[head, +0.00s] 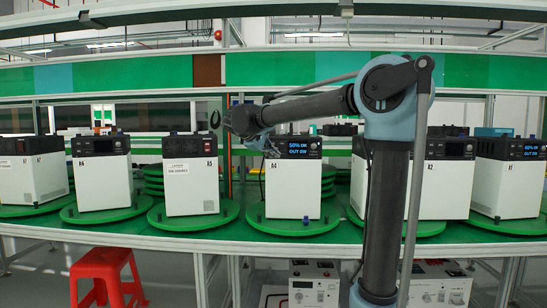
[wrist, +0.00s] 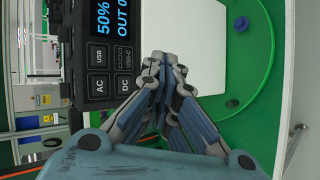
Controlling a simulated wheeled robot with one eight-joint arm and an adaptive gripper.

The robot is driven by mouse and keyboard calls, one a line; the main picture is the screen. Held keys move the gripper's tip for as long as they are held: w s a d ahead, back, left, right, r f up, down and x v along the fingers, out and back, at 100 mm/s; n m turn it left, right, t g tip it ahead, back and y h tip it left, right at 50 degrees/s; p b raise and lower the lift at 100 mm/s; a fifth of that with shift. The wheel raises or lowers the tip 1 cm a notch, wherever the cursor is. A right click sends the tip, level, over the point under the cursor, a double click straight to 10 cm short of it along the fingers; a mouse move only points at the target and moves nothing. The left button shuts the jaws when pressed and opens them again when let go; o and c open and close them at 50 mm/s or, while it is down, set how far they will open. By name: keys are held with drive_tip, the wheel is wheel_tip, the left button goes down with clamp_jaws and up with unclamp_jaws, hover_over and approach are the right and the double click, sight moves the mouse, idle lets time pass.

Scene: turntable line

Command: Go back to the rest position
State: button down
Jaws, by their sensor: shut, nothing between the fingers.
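My gripper (wrist: 160,62) is shut and empty in the wrist view, its fingertips together in front of the white box unit A4. In the head view my gripper (head: 262,146) is small and dark, at the upper left part of unit A4 (head: 293,192). Unit A4 has a black top panel with a lit screen reading "50%" and "OUT 0W", and stands upright on a green round turntable (head: 255,222). In the wrist view its black panel (wrist: 108,52) with USB, AC and DC buttons is left of the fingers. I cannot tell whether the fingers touch it.
Unit A5 (head: 190,185) stands on its turntable left of A4, with more units further left. Units A2 (head: 447,190) and A1 (head: 505,185) stand on the right, A2 partly behind my arm. A red stool (head: 103,268) stands in front of the green bench. Green shelf panels run above.

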drive_tip(key=s+d+f+m+g+y, duration=0.1)
drive_tip(key=s+d+f+m+g, duration=0.2)
drive_tip(key=s+d+f, duration=0.7)
drive_tip(key=s+d+f+m+g+y, duration=0.1)
drive_tip(key=s+d+f+m+g, duration=0.15)
drive_tip(key=s+d+f, duration=0.7)
drive_tip(key=s+d+f+m+g+y, duration=0.1)
drive_tip(key=s+d+f+m+y, duration=0.1)
drive_tip(key=s+f, duration=0.7)
drive_tip(key=s+d+f+m+y, duration=0.2)
drive_tip(key=s+f+m, duration=0.2)
drive_tip(key=s+f, duration=0.4)
drive_tip(key=shift+s+d+f+g+y, duration=0.15)
drive_tip(key=shift+s+f+g+y, duration=0.25)
drive_tip(key=shift+s, duration=0.6)
drive_tip(key=shift+m, duration=0.25)
drive_tip(key=shift+w+f, duration=0.2)
drive_tip(key=shift+w, duration=0.2)
